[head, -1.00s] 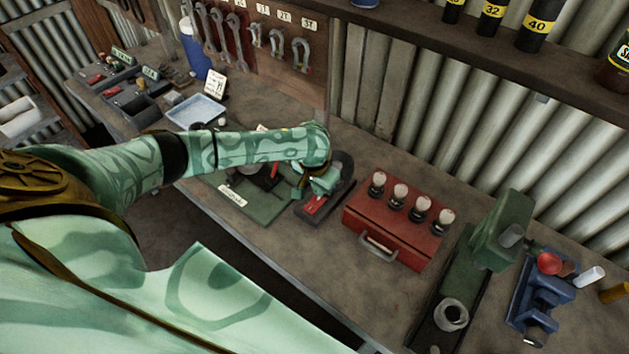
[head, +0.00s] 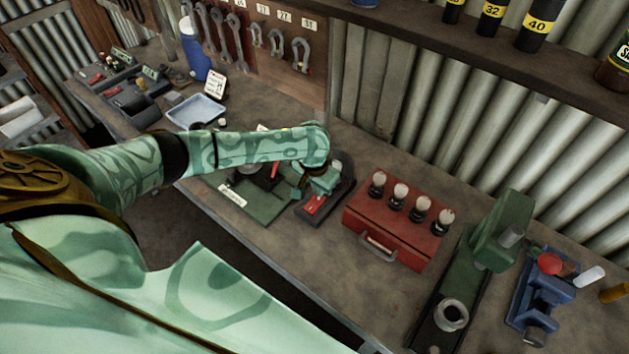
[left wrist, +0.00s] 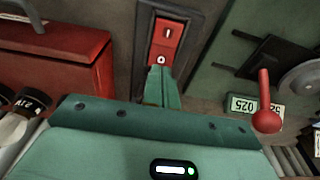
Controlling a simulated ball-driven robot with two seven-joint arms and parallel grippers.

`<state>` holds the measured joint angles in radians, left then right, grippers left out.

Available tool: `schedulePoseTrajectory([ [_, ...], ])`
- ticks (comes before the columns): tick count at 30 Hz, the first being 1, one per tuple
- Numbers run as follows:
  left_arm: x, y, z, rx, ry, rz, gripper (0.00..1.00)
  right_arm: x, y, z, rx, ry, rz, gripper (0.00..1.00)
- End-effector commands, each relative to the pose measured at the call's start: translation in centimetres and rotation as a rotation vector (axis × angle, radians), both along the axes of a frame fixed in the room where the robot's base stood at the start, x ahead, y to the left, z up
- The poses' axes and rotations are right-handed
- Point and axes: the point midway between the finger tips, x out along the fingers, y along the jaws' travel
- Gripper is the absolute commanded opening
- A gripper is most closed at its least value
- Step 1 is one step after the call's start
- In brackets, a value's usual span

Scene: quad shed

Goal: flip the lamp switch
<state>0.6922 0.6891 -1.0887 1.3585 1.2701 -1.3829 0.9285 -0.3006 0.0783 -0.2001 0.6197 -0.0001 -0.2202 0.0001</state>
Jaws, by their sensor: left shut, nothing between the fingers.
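The switch is a red rocker (left wrist: 166,42) marked I and O, set in a dark plate (left wrist: 190,48) in the left wrist view. In the head view the red rocker (head: 315,206) shows on its dark base on the bench. My left gripper (left wrist: 160,72) is shut and empty, with its fingertips at the O end of the rocker. I cannot tell whether they touch it. In the head view the left gripper (head: 311,194) is just above the switch and partly covers its base. My right gripper is not in view.
A red box (head: 395,227) with several bulb-like knobs stands right of the switch. A green plate (head: 262,207) lies to its left; a red-knobbed lever (left wrist: 266,118) shows in the left wrist view. A green machine (head: 490,240) and blue vise (head: 540,305) stand farther right.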

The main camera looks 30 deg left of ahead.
Motion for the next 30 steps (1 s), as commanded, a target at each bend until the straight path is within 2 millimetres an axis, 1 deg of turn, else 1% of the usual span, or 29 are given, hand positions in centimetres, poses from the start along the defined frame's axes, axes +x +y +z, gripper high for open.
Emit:
schedulePoseTrajectory([
  [8, 0.0, 0.0, -0.1, 0.000, 0.000, 0.000, 0.00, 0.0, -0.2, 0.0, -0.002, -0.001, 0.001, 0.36],
  [30, 0.0, 0.0, -1.2, 0.000, 0.000, 0.000, 0.00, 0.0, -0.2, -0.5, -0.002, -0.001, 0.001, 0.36],
])
